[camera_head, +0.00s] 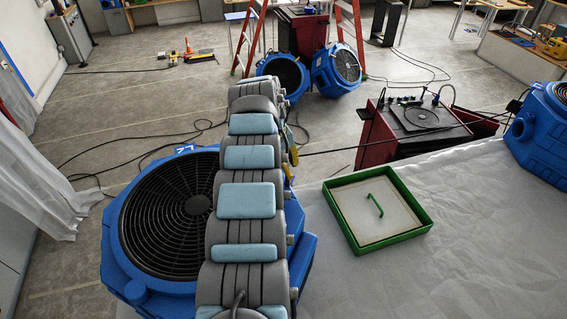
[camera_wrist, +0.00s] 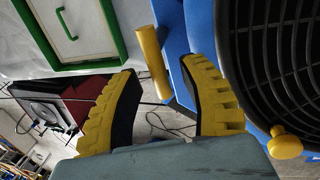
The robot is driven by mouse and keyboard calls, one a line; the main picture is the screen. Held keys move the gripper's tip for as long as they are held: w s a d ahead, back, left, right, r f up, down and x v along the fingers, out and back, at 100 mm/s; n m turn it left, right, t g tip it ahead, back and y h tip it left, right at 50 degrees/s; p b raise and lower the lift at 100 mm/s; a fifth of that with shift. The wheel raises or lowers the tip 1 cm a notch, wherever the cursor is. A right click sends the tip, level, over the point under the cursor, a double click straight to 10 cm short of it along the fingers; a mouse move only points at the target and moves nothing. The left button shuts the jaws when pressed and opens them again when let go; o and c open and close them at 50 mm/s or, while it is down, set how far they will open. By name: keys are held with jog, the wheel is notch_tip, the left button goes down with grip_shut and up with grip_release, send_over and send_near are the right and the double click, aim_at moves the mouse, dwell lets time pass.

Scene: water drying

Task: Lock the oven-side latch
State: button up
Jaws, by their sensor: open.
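A yellow bar-shaped handle (camera_wrist: 152,62), which looks like a latch, sticks out beside the blue housing of a fan (camera_wrist: 172,22) in the wrist view. My gripper (camera_wrist: 161,68) is open, with its yellow-and-black fingers on either side of the bar; I cannot tell whether they touch it. A yellow knob (camera_wrist: 286,143) sits by the fan grille at the lower right. In the head view the large blue fan (camera_head: 160,215) stands left of and beneath my arm, which hides most of my gripper. No oven can be made out for certain.
A green-rimmed tray (camera_head: 345,228) with a green handle inside lies on the grey sheet (camera_head: 480,230). A red machine (camera_head: 378,138) stands behind it. More blue fans (camera_head: 338,70) and a red ladder (camera_head: 352,20) stand farther back. Black cables (camera_head: 150,135) cross the floor.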

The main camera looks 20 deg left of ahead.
grip_shut()
jog(key=shift+f, duration=0.1)
dwell(0.4)
